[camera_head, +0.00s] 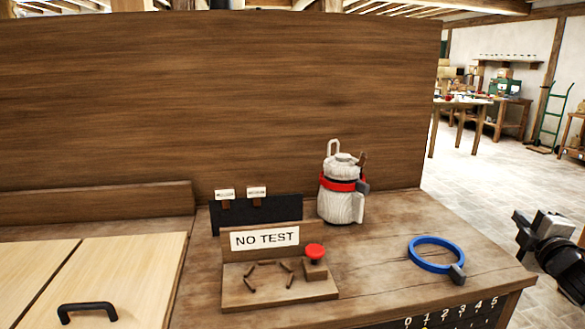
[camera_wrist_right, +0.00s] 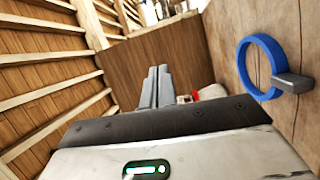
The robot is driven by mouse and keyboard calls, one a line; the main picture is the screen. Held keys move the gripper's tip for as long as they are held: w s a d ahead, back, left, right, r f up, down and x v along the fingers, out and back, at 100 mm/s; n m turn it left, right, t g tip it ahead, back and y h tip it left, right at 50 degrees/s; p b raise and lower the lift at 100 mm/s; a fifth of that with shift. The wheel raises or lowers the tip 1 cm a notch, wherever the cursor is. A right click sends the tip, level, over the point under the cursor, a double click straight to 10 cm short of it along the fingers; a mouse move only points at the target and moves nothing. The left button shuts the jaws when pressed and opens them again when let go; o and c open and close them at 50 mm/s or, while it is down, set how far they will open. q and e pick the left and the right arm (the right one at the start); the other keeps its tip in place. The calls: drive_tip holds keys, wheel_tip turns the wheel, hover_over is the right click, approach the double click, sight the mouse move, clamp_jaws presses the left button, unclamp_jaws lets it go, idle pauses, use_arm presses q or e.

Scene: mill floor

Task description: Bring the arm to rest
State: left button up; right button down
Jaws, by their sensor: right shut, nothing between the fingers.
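My right gripper (camera_head: 524,232) is at the right edge of the head view, off the right side of the wooden bench and apart from everything on it. In the right wrist view its two grey fingers (camera_wrist_right: 155,88) lie together with nothing between them. My left gripper is in neither view.
On the bench (camera_head: 385,285) lies a blue ring clamp (camera_head: 436,254). A tall wooden panel (camera_head: 220,95) backs the bench. Open floor (camera_head: 490,185) lies right.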

drive_tip(key=s+a+f+m+g+y, duration=0.2)
drive_tip(key=s+a+f+m, duration=0.2)
drive_tip(key=a+f, duration=0.55)
drive_tip(key=s+a+f+m+g+y, duration=0.2)
drive_tip(key=s+a+f+m+g, duration=0.15)
drive_tip(key=a+f, duration=0.6)
drive_tip(key=s+a+f+m+y, duration=0.2)
drive_tip(key=s+a+f, duration=0.1)
drive_tip(key=s+a, duration=0.6)
drive_tip(key=s+a+f+m+g+y, duration=0.1)
drive_tip(key=s+a+f, duration=0.3)
drive_tip(key=s+a, duration=0.6)
drive_tip(key=shift+s+a+f+m+y, duration=0.3)
drive_tip(key=shift+a+m+y, duration=0.3)
drive_tip(key=shift+a, duration=0.3)
drive_tip(key=shift+g, duration=0.25)
